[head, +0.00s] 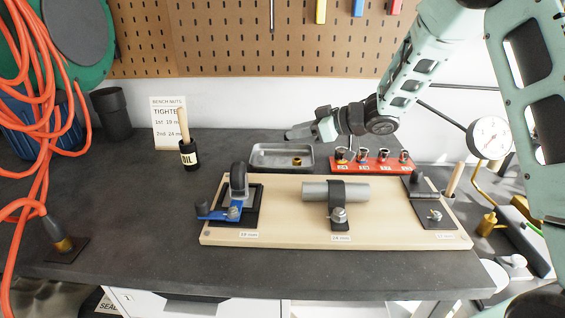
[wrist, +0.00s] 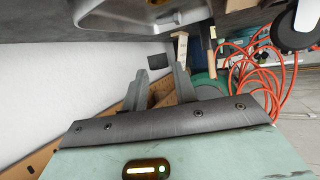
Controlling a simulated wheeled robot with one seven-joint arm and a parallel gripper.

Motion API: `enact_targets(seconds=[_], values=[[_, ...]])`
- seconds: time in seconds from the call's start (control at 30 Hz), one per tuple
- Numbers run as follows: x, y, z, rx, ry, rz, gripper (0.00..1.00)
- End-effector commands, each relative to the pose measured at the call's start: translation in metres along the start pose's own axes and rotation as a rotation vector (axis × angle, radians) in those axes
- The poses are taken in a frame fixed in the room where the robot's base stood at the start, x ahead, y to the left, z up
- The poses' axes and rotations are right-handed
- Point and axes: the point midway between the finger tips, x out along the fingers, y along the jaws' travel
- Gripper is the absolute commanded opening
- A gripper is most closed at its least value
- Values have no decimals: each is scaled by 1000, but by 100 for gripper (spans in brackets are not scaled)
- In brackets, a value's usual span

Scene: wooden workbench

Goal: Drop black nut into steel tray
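The steel tray (head: 268,168) sits on the bench behind the wooden board. A brass-coloured nut or ring (head: 297,161) lies inside it at the right. My gripper (head: 297,133) is above the tray's back right side, with its fingers pointing left. In the wrist view the two fingertips (wrist: 158,78) are apart with nothing visible between them. Part of the tray (wrist: 140,24) shows at the top of the wrist view. I cannot make out a black nut in either view.
A wooden board (head: 285,236) with several clamp fixtures, one holding a grey tube (head: 318,191), fills the front. A red socket rail (head: 372,165) stands right of the tray. A dial gauge (head: 489,137) is at right.

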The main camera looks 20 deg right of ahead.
Motion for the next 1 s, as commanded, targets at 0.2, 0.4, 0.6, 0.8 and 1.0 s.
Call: enact_targets(seconds=[0.2, 0.4, 0.6, 0.8, 1.0], values=[[0, 0, 0, 0, 0, 0, 46], [-4, 0, 0, 0, 0, 1, 46], [-33, 1, 0, 0, 0, 5, 46], [-80, 1, 0, -1, 0, 5, 46], [-127, 1, 0, -2, 0, 5, 46]])
